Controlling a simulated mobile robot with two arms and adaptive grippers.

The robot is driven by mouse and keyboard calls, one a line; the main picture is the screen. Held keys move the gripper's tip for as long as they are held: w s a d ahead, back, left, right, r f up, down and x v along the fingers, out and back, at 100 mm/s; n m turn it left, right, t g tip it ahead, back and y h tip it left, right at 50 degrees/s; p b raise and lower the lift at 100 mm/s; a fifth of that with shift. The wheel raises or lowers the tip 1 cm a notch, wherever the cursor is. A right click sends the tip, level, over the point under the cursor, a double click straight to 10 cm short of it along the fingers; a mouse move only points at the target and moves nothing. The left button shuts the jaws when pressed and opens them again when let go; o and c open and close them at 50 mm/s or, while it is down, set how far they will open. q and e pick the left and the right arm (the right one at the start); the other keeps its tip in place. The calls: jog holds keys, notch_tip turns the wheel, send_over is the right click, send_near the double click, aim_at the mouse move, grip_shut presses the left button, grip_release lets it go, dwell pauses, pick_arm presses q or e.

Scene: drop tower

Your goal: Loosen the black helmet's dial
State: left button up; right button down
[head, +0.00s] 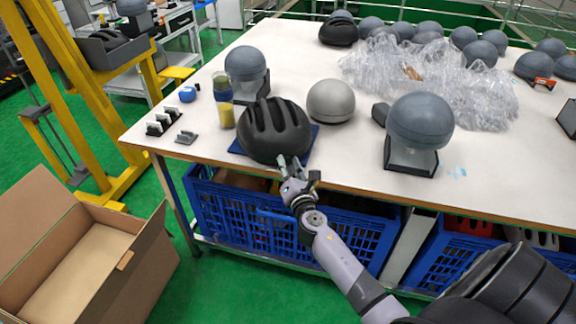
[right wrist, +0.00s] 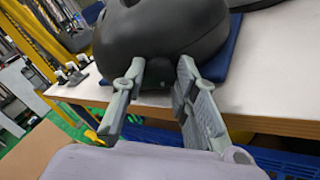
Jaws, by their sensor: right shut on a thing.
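The black helmet (head: 272,128) sits on a blue mat (head: 313,133) near the table's front edge, its ribbed shell up. It also fills the top of the right wrist view (right wrist: 165,32). My right gripper (head: 292,162) reaches the helmet's near lower rim from the front. In the right wrist view its two fingers (right wrist: 162,74) stand on either side of the small dark dial (right wrist: 156,86) under the rim, shut on it. The dial is in shadow and partly hidden, so its turn cannot be read. My left gripper is not in view.
Grey headforms (head: 247,62) (head: 420,118) stand on both sides. Clear plastic wrap (head: 430,75) lies behind. Blue crates (head: 240,215) sit under the table, and an open cardboard box (head: 85,270) stands at left.

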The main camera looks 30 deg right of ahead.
jog(key=c, duration=1.2)
grip_release()
jog(key=shift+c, duration=0.2)
jog(key=shift+s+f, duration=0.1)
jog(key=v, duration=0.8)
